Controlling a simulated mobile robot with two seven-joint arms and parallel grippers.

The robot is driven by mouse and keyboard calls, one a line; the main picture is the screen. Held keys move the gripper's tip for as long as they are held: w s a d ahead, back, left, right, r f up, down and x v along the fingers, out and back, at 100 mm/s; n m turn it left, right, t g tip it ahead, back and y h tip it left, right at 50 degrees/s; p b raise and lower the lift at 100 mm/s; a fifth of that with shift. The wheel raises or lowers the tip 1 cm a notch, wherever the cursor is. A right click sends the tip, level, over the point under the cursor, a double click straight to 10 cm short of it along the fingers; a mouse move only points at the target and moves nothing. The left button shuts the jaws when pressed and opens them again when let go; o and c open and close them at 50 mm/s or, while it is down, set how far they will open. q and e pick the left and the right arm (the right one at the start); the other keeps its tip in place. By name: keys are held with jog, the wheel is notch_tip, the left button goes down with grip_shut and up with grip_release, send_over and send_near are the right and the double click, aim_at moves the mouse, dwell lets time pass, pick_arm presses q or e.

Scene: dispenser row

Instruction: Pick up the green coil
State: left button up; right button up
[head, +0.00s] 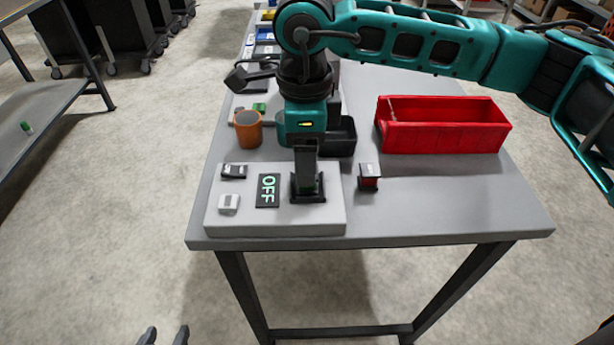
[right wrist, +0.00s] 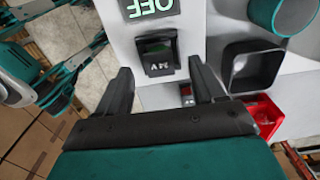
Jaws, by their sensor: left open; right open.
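A small green item (head: 259,107) lies on the grey panel behind the orange cup; it is too small to tell whether it is a coil. Another small green item (head: 26,127) is on the shelf at the far left. My right gripper (head: 307,170) points down over the front of the panel, open and empty. In the right wrist view its fingers (right wrist: 162,72) stand apart, with a black switch-like block (right wrist: 157,55) beyond them. That block also shows below the gripper in the head view (head: 308,194). My left gripper (head: 164,337) is open at the bottom edge, clear of the table.
A green OFF display (head: 268,190) is beside the block on the grey panel (head: 275,222). An orange cup (head: 248,130), a black open box (head: 342,138) and a red bin (head: 440,143) stand farther back. A small black-and-red block (head: 369,178) sits right of the panel. The table's front right is clear.

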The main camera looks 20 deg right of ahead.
jog(key=shift+f, duration=2)
jog(key=c, duration=1.2)
jog(key=shift+o, duration=0.2)
jog(key=shift+r, duration=0.15)
notch_tip(320, 180, up, 20)
jog(key=shift+a+f, duration=0.1)
jog(key=shift+f, duration=0.05)
